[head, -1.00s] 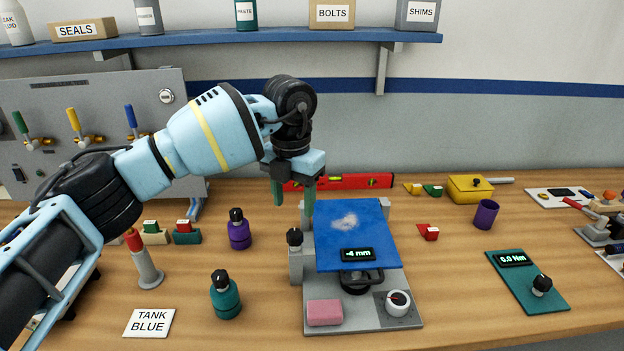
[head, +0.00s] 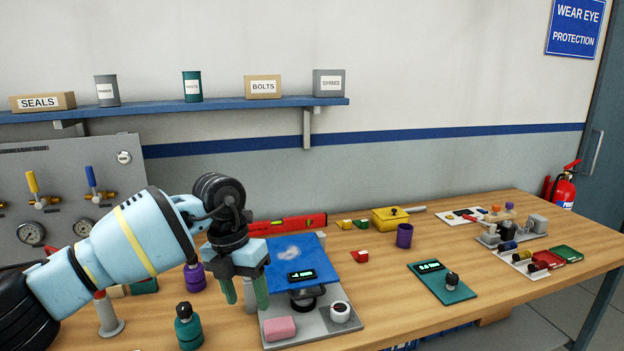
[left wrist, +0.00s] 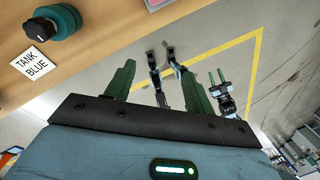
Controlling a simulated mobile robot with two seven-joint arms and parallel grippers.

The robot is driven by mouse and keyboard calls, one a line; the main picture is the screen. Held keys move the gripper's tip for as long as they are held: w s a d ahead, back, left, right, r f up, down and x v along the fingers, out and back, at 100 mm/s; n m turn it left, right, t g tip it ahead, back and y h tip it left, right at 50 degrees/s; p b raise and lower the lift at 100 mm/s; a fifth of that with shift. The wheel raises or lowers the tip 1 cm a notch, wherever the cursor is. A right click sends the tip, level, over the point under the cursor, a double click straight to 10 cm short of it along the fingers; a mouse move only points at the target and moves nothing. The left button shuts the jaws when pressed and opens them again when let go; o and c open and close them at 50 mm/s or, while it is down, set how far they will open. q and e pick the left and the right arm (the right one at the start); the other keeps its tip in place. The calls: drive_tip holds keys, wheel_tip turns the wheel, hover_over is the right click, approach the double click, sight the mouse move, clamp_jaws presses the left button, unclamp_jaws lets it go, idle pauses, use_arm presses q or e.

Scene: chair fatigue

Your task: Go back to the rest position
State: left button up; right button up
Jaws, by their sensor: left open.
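My left gripper (head: 246,292) is open and empty. In the head view it hangs in front of the left edge of the blue plate (head: 303,270), fingers pointing down. The plate, with a pale smudge and a small black display, sits on a grey stand (head: 345,322). In the left wrist view the green fingers (left wrist: 158,85) are spread, with the bench edge and the floor beyond them and nothing between the tips. My right gripper is not in the head view; a gripper with two green fingers (left wrist: 217,78) shows small at right in the left wrist view.
The wooden bench (head: 385,290) carries a teal bottle (head: 188,328), a purple bottle (head: 195,277), a purple cup (head: 404,236), a yellow box (head: 389,218) and a teal metered board (head: 440,284). A pink block (head: 280,328) lies on the stand. A fire extinguisher (head: 563,188) stands beyond the bench's right end.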

use_arm(q)
drive_tip(key=s+d+f+n+g+h, duration=0.1)
drive_tip(key=s+d+f+g+h, duration=0.15)
drive_tip(key=s+d+h, duration=0.55)
drive_tip(key=s+d+f+n+g+h, duration=0.1)
drive_tip(key=s+d+f+h, duration=0.25)
drive_tip(key=d+h, duration=0.5)
drive_tip(key=a+f+n+t+y, duration=0.5)
drive_tip(key=a+f+n+t, duration=0.4)
drive_tip(key=n, duration=0.5)
drive_tip(key=a+f+n+t+y, duration=0.4)
drive_tip(key=f+n+t, duration=0.3)
drive_tip(key=n+t, duration=0.65)
drive_tip(key=s+a+f+n+g+y, duration=0.3)
drive_tip(key=s+a+f, duration=0.3)
drive_tip(key=s+f, duration=0.2)
drive_tip(key=s+a+f+n+g+y, duration=0.4)
drive_tip(key=s+f, duration=0.4)
drive_tip(key=s, duration=0.3)
drive_tip(key=shift+s+a+n+g, duration=0.3)
drive_tip(key=shift+a+n+g, duration=0.55)
drive_tip(key=shift+a+g, duration=0.15)
use_arm(e)
drive_tip(key=shift+w+f, duration=0.1)
drive_tip(key=shift+w, duration=0.2)
